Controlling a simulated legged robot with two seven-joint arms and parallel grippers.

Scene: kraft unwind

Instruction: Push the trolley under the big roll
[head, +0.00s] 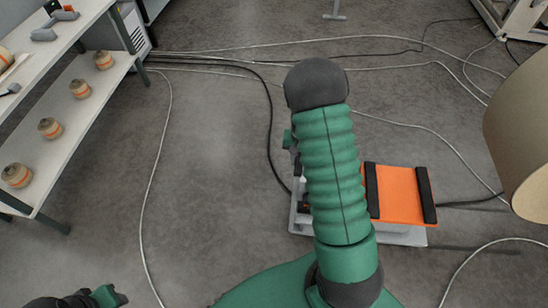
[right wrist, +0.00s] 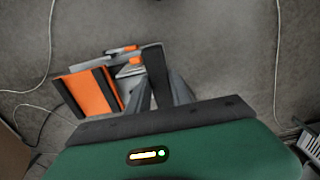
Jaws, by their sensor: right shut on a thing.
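The trolley (head: 400,195) stands on the floor right of centre in the head view, with an orange deck, black strips and a grey base. My right arm hides its left part. In the right wrist view the trolley (right wrist: 92,92) is at the left, close to my fingers. My right gripper (right wrist: 158,88) is shut on a part of the trolley; the grip itself is partly hidden. The big roll (head: 522,135), brown and cut by the right edge, hangs to the right of the trolley, which is not under it. Part of my left arm shows at the bottom left; its jaws are unclear.
A shelf (head: 85,105) with several small orange-banded rolls stands at the left. Cables (head: 430,130) cross the floor behind and right of the trolley; a black cable (head: 270,120) runs up to its left side. The floor at centre left is mostly clear.

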